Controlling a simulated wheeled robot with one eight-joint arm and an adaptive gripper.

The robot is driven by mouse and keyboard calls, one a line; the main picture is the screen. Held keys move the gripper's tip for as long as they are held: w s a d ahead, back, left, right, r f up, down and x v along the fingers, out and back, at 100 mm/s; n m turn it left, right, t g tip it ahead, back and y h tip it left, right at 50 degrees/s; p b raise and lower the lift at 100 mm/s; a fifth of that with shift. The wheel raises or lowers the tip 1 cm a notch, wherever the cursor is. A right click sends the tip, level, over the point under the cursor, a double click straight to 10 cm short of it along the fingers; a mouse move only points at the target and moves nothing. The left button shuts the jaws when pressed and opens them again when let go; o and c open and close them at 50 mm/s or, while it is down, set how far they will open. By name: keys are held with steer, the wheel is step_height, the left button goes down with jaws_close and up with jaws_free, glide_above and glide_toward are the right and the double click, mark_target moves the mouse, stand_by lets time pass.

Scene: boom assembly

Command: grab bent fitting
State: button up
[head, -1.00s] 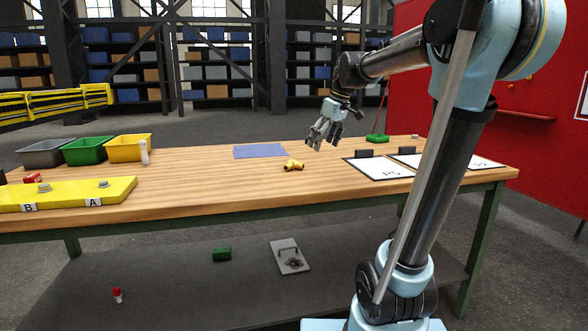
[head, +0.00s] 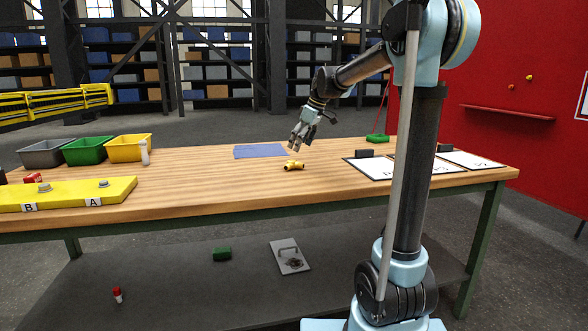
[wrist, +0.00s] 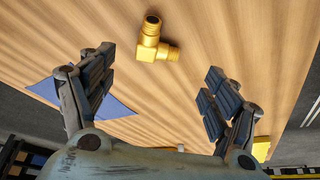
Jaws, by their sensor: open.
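The bent fitting (head: 293,165) is a small yellow-gold elbow lying on the wooden tabletop, in front of the blue sheet in the head view. In the wrist view the fitting (wrist: 154,42) lies beyond the fingertips, between the lines of the two fingers, with one threaded end toward the top and one toward the right. My gripper (head: 296,147) is above the table, just over and slightly behind the fitting in the head view. In the wrist view my gripper (wrist: 162,82) has its fingers wide apart with nothing between them, and the fitting is not touched.
A blue sheet (head: 260,151) lies behind the fitting. Grey, green and yellow bins (head: 130,148) and a yellow block marked A and B (head: 70,197) stand at the left. White boards (head: 375,169) lie at the right. The wood around the fitting is clear.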

mark_target(293, 162)
steer(key=shift+w+x, duration=0.1)
steer(key=shift+x, duration=2.2)
steer(key=shift+w+x, duration=0.15)
steer(key=shift+x, duration=2.2)
steer(key=shift+d, duration=0.1)
steer(key=c, duration=1.3)
